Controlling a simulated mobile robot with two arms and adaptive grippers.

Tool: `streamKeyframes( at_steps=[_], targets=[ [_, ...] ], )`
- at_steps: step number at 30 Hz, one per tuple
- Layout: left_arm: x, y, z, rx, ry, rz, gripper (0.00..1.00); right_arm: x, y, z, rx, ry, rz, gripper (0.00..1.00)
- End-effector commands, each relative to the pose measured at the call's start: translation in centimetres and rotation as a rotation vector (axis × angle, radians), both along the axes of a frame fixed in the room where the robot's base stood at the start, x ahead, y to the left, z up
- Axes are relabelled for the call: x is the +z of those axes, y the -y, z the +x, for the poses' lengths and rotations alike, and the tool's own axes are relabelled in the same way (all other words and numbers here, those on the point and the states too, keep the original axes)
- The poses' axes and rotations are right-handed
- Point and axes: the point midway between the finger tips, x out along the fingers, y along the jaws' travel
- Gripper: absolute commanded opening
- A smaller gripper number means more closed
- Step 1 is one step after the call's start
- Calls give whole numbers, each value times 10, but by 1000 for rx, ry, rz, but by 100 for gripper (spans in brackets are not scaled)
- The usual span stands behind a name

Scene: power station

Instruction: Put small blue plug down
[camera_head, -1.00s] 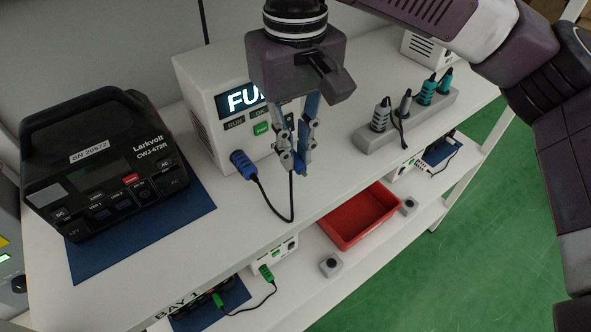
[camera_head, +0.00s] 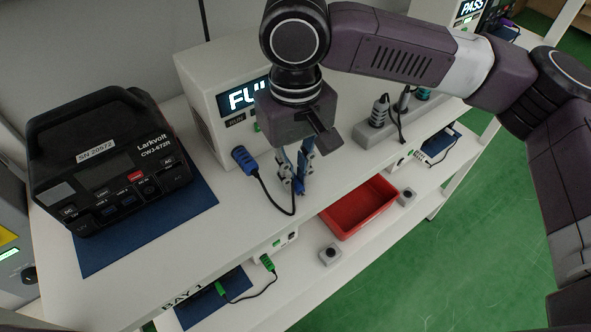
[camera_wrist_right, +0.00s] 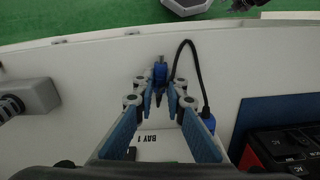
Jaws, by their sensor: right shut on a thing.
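My right gripper (camera_head: 293,184) is shut just above the upper white shelf, in front of the white box. In the right wrist view its fingertips (camera_wrist_right: 164,88) close on the small blue plug (camera_wrist_right: 160,71), which has a grey metal tip. A black cable loops from there to a larger blue connector (camera_head: 243,157), which sits at the front of the white box; it also shows in the right wrist view (camera_wrist_right: 209,120). In the head view the small plug is mostly hidden by the fingers. I cannot tell if it touches the shelf. My left gripper is not in view.
The white box (camera_head: 203,105) with a lit display stands behind the gripper. A black Larkvolt unit (camera_head: 105,150) sits on a blue mat (camera_head: 150,232) at left. A grey socket strip (camera_head: 365,135) holds several plugs. A red bin (camera_head: 342,222) is on the lower shelf.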

Motion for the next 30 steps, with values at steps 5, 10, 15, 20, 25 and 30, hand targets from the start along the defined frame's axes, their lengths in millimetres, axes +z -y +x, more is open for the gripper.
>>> streamKeyframes(
  at_steps=[5,10,15,20,25,30],
  targets=[
    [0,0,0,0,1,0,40,-1,0,0,0,0,0,24],
    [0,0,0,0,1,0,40,-1,0,0,0,0,0,29],
    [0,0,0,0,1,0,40,0,0,0,0,0,0,29],
    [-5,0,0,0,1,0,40,15,-1,1,-1,3,3,29],
    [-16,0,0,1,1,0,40,50,-1,1,-1,5,3,29],
    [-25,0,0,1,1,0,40,87,-1,1,-2,4,2,29]
  ],
)
